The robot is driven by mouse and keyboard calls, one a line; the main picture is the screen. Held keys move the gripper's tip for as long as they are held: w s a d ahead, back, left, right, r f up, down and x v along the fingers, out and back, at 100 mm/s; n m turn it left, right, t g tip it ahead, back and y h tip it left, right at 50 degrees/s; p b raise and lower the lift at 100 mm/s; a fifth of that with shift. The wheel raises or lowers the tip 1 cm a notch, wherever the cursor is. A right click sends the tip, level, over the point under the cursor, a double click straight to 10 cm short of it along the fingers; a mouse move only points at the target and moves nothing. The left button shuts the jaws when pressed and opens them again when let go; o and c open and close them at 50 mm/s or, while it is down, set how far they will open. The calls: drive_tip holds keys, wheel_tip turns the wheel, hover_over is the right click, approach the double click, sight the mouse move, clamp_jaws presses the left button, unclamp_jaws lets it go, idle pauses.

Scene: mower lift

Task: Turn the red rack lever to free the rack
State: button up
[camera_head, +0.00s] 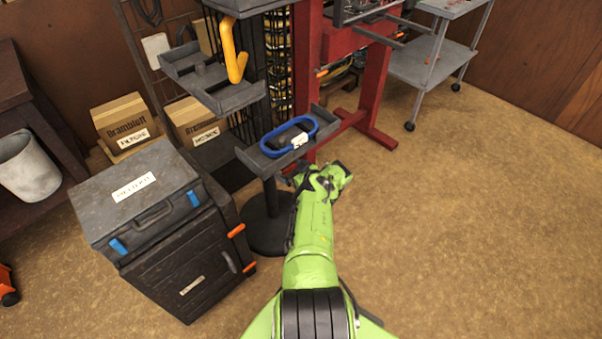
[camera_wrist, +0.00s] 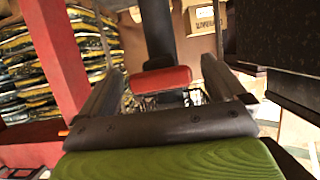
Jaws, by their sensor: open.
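In the wrist view a red lever handle (camera_wrist: 160,80) lies crosswise between the two fingers of my gripper (camera_wrist: 162,72), in front of a dark upright post (camera_wrist: 157,28). My gripper is open, with a finger on either side of the handle. I cannot tell whether either finger touches it. In the head view my gripper (camera_head: 297,174) is beside the dark rack stand, just below its tray (camera_head: 252,158). The red lever cannot be made out there, and my arm covers part of that area.
The tray holds a blue ring-shaped item (camera_head: 278,152). A yellow bent tube (camera_head: 232,50) hangs above. A red frame (camera_head: 372,75) stands behind, and a black cabinet (camera_head: 185,265) with a case (camera_head: 140,190) stands at left. The floor at right is clear.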

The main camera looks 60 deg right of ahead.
drive_tip(key=p+v, duration=1)
drive_tip(key=v, duration=0.4)
drive_tip(key=shift+s+r, duration=0.25)
drive_tip(key=shift+s, duration=0.05)
drive_tip(key=shift+a, duration=0.1)
